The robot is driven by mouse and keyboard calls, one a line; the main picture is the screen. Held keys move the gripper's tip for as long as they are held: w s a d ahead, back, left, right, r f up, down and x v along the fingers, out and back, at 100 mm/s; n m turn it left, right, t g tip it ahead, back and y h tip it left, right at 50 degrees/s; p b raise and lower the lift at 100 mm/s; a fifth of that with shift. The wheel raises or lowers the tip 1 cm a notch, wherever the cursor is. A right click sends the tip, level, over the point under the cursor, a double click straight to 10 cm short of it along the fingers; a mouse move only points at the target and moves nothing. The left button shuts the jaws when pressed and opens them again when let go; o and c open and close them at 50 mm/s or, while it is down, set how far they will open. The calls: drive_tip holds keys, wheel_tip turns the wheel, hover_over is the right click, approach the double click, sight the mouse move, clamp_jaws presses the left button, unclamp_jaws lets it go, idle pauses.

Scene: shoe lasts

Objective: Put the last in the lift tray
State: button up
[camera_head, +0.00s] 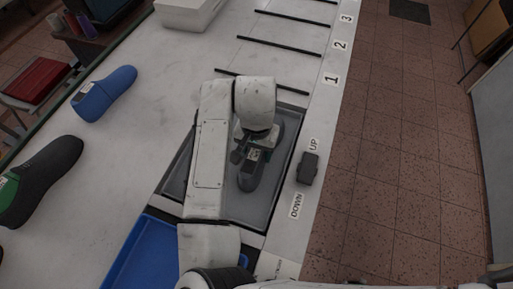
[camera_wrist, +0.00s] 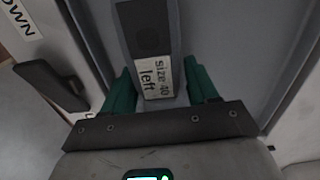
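A dark grey last (camera_head: 247,182) with a white label lies in the grey lift tray (camera_head: 276,208), under my arm in the head view. In the wrist view the last (camera_wrist: 148,30) shows the label "size 40 left" and reaches between the two green fingers of my gripper (camera_wrist: 162,88). The fingers are apart on either side of it, with a gap visible at the right finger. The tray floor (camera_wrist: 215,30) shows beside the last. My gripper (camera_head: 246,150) is partly hidden by the arm in the head view.
A dark rocker switch (camera_head: 308,168) sits between the UP and DOWN labels. A blue last (camera_head: 104,94) and a black and green last (camera_head: 42,178) lie on the bench at left. A blue tray (camera_head: 140,262) is at the front. Numbered lanes (camera_head: 285,38) lie behind.

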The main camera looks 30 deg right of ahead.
drive_tip(key=o, duration=0.4)
drive_tip(key=shift+c, duration=0.2)
wheel_tip(320, 180, up, 12)
drive_tip(key=b, duration=0.1)
drive_tip(key=shift+r, duration=0.15)
